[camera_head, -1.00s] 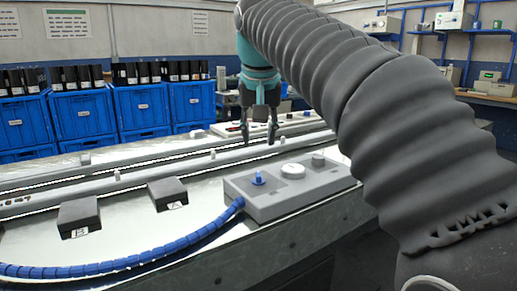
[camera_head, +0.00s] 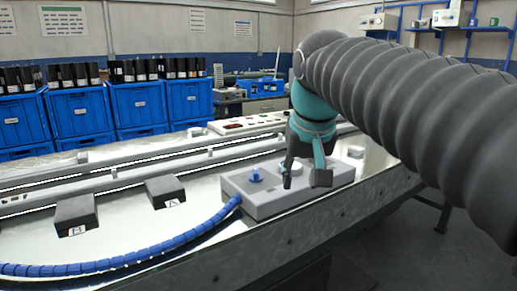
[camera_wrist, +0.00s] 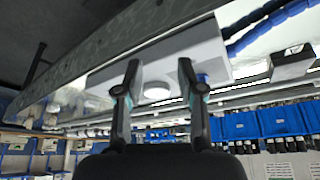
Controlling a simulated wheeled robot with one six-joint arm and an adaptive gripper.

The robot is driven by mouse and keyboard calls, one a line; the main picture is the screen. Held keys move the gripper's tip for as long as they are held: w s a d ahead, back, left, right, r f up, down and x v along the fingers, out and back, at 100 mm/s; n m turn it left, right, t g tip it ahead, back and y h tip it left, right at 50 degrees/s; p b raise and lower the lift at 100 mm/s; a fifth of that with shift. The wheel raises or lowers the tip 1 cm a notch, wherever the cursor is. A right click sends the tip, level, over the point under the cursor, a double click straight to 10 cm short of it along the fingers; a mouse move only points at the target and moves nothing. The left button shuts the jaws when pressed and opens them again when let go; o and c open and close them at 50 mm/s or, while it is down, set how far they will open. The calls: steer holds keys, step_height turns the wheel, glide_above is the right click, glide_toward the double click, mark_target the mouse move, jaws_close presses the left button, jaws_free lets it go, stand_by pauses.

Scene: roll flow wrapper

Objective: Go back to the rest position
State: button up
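My gripper (camera_head: 305,178) hangs at the end of my arm, in front of and above the grey control box (camera_head: 268,207) in the head view. In the wrist view my gripper (camera_wrist: 158,80) shows two fingers apart with nothing between them; it is open. The control box (camera_wrist: 205,50) lies beyond the fingers there, with a round white button (camera_wrist: 157,91) showing between them. A blue knob (camera_head: 256,175) stands on the box's left part. The gripper hides part of the box top in the head view.
Two black blocks (camera_head: 76,214) (camera_head: 166,191) lie on the shiny table (camera_head: 130,240). A blue segmented hose (camera_head: 150,253) runs from the box to the left. White rails (camera_head: 120,178) cross behind. Blue crates (camera_head: 80,112) line the back left. Floor is open at right.

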steer(key=s+d+f, duration=0.4)
steer(key=s+f, duration=0.4)
steer(key=f, duration=0.2)
steer(key=s+d+f, duration=0.4)
steer(key=s+f, duration=0.3)
steer(key=f, duration=0.4)
steer(key=shift+s+m+t, duration=0.3)
steer(key=shift+s+t, duration=0.1)
